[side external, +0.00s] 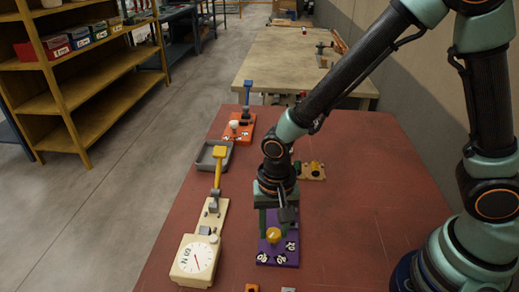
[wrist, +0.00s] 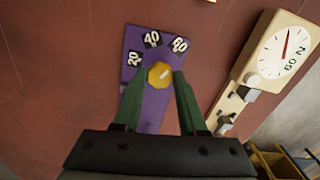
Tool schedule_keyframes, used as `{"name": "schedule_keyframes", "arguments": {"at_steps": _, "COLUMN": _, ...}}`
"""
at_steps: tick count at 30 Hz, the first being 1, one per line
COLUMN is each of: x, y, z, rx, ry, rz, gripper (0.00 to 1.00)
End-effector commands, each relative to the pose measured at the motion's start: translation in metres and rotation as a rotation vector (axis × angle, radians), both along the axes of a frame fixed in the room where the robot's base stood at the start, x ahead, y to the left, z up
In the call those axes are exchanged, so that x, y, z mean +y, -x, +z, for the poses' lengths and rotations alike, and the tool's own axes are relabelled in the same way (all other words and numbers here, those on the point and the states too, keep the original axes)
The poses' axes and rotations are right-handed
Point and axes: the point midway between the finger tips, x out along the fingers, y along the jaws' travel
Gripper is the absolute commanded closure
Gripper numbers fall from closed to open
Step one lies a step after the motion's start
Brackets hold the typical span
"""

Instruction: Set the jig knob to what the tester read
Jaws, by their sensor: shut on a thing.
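The jig is a purple board (side external: 284,257) with a yellow knob (side external: 273,235) and white labels; in the wrist view the labels read 20, 40 and 60. My gripper (wrist: 158,74) is over the board with its green fingers on either side of the knob, shut on it. In the wrist view the knob's pale mark (wrist: 165,74) points up and right, roughly toward the 60 label (wrist: 179,45). The tester (side external: 197,258) is a cream unit left of the jig, with a white dial marked 60 N and a red needle (wrist: 285,44). The scale's fine marks are too small to read.
A yellow lever (side external: 218,165) rises from the tester's far end. Behind it are a grey tray (side external: 228,158) and an orange board (side external: 233,136) with a white knob. A small tan board (side external: 313,175) lies behind my gripper. The red table's right side is mostly clear.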

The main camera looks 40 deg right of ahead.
Motion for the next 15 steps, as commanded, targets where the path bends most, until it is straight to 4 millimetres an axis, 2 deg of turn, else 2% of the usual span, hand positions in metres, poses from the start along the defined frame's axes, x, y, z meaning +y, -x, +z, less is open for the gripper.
{"name": "schedule_keyframes", "arguments": {"at_steps": 4, "x": -0.0002, "y": 0.0011, "z": 0.0001, "rx": 0.003, "ry": 0.001, "rz": 0.002, "gripper": 1.0}}
{"name": "schedule_keyframes", "arguments": {"at_steps": 5, "x": -0.0002, "y": 0.001, "z": 0.0001, "rx": 0.003, "ry": 0.001, "rz": 0.002, "gripper": 0.51}}
{"name": "schedule_keyframes", "arguments": {"at_steps": 6, "x": -0.0001, "y": 0.001, "z": 0.0001, "rx": 0.003, "ry": 0.002, "rz": 0.002, "gripper": 0.36}}
{"name": "schedule_keyframes", "arguments": {"at_steps": 7, "x": -0.0001, "y": 0.0009, "z": 0.0001, "rx": 0.003, "ry": 0.002, "rz": 0.002, "gripper": 0.29}}
{"name": "schedule_keyframes", "arguments": {"at_steps": 15, "x": 0.0, "y": 0.0004, "z": 0.0001, "rx": 0.001, "ry": 0.001, "rz": 0.002, "gripper": 0.29}}
